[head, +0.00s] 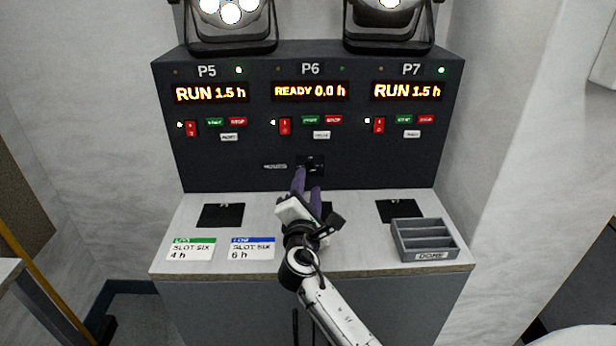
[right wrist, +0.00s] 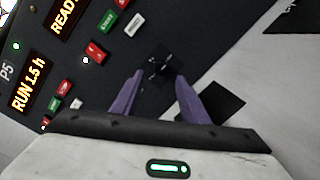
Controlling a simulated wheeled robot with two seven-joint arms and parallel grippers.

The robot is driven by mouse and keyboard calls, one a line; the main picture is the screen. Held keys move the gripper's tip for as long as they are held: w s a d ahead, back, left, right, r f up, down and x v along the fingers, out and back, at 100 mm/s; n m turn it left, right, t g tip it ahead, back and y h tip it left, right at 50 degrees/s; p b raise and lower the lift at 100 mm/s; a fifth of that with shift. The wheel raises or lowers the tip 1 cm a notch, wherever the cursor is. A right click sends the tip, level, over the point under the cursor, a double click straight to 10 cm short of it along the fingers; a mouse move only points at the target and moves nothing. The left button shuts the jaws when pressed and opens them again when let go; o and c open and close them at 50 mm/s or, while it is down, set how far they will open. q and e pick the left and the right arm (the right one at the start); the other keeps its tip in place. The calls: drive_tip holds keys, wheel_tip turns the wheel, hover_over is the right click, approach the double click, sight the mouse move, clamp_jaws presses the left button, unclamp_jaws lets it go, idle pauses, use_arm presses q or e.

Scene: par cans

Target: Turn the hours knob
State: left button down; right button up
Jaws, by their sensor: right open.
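The hours knob (head: 312,164) is a small dark piece low on the dark panel, under the P6 column, with a light HOURS label (head: 275,167) to its left. In the right wrist view the knob (right wrist: 160,66) shows just beyond the fingertips, between their lines. My right gripper (head: 307,181) is open with its purple fingers pointing at the knob; I cannot tell whether they touch it. It also shows in the right wrist view (right wrist: 160,77), with nothing between the fingers. The P6 display (head: 311,91) reads READY 0.0 h. My left gripper is not in view.
P5 (head: 211,93) and P7 (head: 407,91) displays read RUN 1.5 h. Red switches and small buttons line the panel above the knob. On the counter lie a green-topped card (head: 191,249), a blue-topped card (head: 252,248), dark pads and a grey DONE tray (head: 424,240). Lamps stand on top.

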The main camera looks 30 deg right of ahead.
sight(310, 171)
drive_tip(key=b+x, duration=0.1)
drive_tip(key=x, duration=0.3)
drive_tip(key=shift+f, duration=0.1)
drive_tip(key=shift+w+d, duration=0.3)
clamp_jaws()
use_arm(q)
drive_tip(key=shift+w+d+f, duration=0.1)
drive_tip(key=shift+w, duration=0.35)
